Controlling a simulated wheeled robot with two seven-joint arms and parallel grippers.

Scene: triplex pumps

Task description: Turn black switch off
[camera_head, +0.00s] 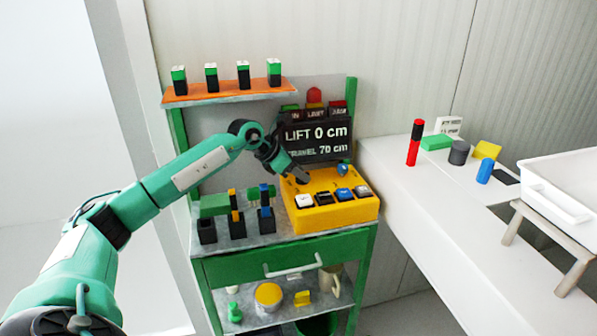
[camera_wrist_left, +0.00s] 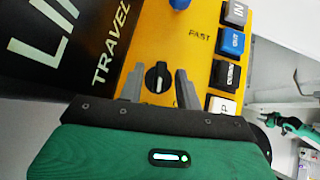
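The black switch (camera_wrist_left: 158,77) is a round knob with a white mark on the yellow control box (camera_head: 335,212). In the left wrist view it lies between the two fingers of my left gripper (camera_wrist_left: 159,85), which are apart with a gap on each side of the knob. In the head view my left gripper (camera_head: 301,178) is over the box's back left part and hides the knob. Part of a green and dark arm, seemingly my right one, shows small at the right of the left wrist view; its gripper is unclear.
White, black, blue and grey buttons (camera_head: 323,197) line the box's front, with a blue knob (camera_head: 343,169) behind. A dark display (camera_head: 317,139) reading LIFT 0 cm stands close behind my gripper. A white counter (camera_head: 420,200) lies right.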

